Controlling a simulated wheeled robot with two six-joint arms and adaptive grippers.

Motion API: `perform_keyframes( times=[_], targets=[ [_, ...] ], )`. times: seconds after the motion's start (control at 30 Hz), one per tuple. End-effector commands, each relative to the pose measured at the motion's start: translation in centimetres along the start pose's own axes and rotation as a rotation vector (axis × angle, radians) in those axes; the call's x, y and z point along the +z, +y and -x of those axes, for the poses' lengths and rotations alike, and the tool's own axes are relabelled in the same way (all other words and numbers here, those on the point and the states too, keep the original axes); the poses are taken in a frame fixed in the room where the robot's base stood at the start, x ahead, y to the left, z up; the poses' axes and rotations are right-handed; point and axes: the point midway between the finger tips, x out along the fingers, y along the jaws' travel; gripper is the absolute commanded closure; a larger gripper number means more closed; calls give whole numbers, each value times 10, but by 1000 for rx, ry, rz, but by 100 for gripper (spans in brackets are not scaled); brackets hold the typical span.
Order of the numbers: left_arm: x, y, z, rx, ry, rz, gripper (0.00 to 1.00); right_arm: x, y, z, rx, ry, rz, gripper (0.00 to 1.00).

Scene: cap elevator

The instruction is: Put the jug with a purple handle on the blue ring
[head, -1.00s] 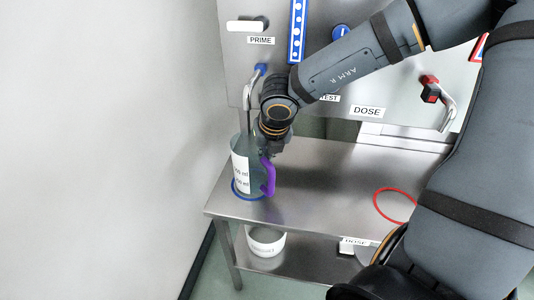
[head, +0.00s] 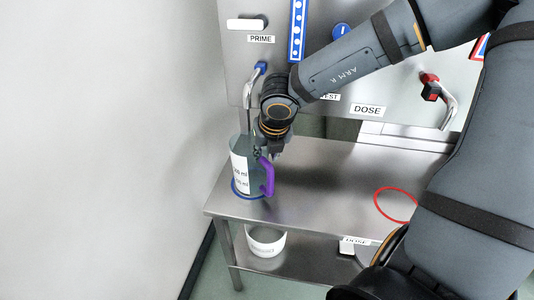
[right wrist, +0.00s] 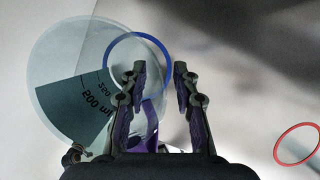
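The clear jug with a purple handle (head: 267,178) stands upright at the far left of the steel table. Its base appears to be on the blue ring (head: 240,193). In the right wrist view the jug (right wrist: 60,70) is seen from above, and the blue ring (right wrist: 168,62) shows partly through and beside it. My right gripper (head: 268,152) is just above the handle in the head view. In the right wrist view its fingers (right wrist: 160,68) are spread with a gap between them, and part of the handle (right wrist: 153,112) shows in that gap below. My left gripper is not in view.
A red ring (head: 376,205) lies on the table to the right, with clear steel between. Behind stands a panel with a blue-tipped spout (head: 261,68) above the jug and a red-handled tap (head: 432,88). A white tub (head: 266,241) sits on the lower shelf.

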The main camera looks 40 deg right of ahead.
Motion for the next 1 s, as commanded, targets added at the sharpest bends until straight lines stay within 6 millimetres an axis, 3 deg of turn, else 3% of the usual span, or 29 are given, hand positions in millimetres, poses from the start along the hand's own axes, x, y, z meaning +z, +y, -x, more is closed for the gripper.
perform_keyframes(
  times=[0.2, 0.37, 0.5, 0.73, 1.0],
  targets=[
    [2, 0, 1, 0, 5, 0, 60, 1, 0, 2, 0, 0, 0, 70],
    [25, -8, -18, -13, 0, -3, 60, 4, 0, 10, 1, 1, 0, 70],
    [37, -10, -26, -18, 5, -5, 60, 5, 1, 54, 2, -7, -2, 70],
    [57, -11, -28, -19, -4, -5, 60, 4, 0, 108, -1, -4, 0, 70],
    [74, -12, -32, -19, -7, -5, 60, 2, 0, 126, -1, -1, 0, 70]
  ],
)
